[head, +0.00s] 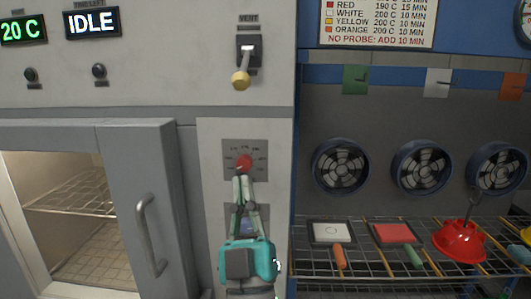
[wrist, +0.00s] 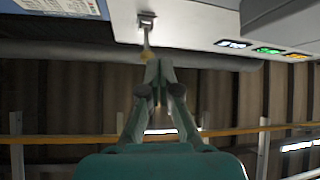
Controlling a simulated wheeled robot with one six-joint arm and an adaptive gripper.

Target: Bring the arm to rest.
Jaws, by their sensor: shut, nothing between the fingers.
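My gripper (head: 241,180) is in front of the oven's control panel in the head view, teal-bodied with its fingers pointing up. Its fingers are together and empty. The fingertips overlap the lower part of a red knob (head: 244,161) in the picture; I cannot tell whether they touch it. In the wrist view my gripper (wrist: 159,66) also shows shut, with roof beams behind it.
A vent lever (head: 241,78) with a yellow knob is above the red knob. At right, a wire rack (head: 375,268) holds plates and a red hood (head: 460,241), below several round fans.

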